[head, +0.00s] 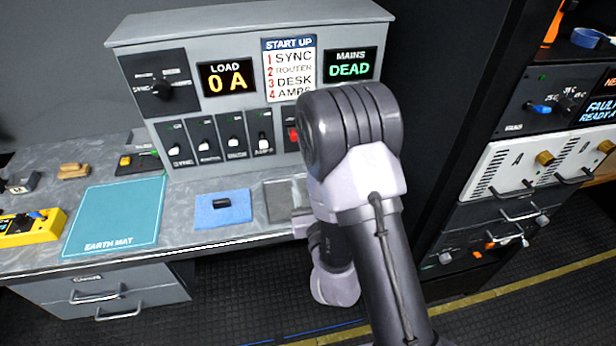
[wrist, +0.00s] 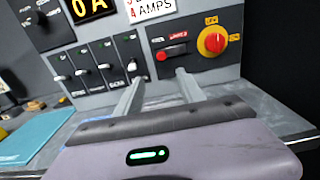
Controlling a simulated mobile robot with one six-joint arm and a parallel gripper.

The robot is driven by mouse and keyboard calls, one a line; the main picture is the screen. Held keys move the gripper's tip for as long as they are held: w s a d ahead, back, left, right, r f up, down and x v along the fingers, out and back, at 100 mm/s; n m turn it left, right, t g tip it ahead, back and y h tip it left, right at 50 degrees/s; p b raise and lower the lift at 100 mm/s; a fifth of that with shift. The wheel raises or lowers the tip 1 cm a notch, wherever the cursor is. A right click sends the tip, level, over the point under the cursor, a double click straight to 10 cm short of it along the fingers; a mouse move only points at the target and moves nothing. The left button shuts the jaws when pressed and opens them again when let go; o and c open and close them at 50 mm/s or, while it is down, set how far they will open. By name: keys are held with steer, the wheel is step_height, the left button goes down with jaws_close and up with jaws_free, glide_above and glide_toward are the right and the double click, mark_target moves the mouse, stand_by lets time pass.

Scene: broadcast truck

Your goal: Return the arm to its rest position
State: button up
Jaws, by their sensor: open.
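My arm rises from the bottom of the head view and bends in front of the right part of the grey control panel (head: 220,95). My gripper is mostly hidden behind the arm in the head view. In the wrist view my gripper (wrist: 158,85) shows two fingers apart with nothing between them. They point toward the panel's lower part, near a red switch (wrist: 172,55) and a red rotary knob on a yellow plate (wrist: 214,41). The panel displays read LOAD 0 A and MAINS DEAD.
The counter holds a teal earth mat (head: 115,215), a blue pad with a dark item (head: 222,208) and a yellow meter (head: 30,228). A dark rack (head: 520,150) with white amp units stands at the right. Dark floor lies below the counter.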

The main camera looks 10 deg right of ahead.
steer(key=shift+s, duration=0.35)
steer(key=d+r+m+g+h, duration=0.15)
steer(key=r+m, duration=0.35)
steer(key=m, duration=0.7)
steer(key=d+r+m+g, duration=0.3)
steer(key=r+m, duration=0.2)
steer(key=m, duration=0.6)
steer(key=s+a+r+m+g+y, duration=0.1)
steer(key=s+a+m+g, duration=0.1)
steer(key=s+m, duration=0.3)
steer(key=s+a+r+m+g+y, duration=0.1)
steer(key=s+a+m+g, duration=0.1)
steer(key=s+m, duration=0.4)
steer(key=s+a+r+m+g+y, duration=0.1)
steer(key=s+m, duration=0.5)
steer(key=s, duration=0.8)
steer(key=a+g, duration=0.1)
steer(key=g, duration=0.1)
steer(key=shift+r+g+b, duration=0.35)
steer(key=shift+y, duration=0.25)
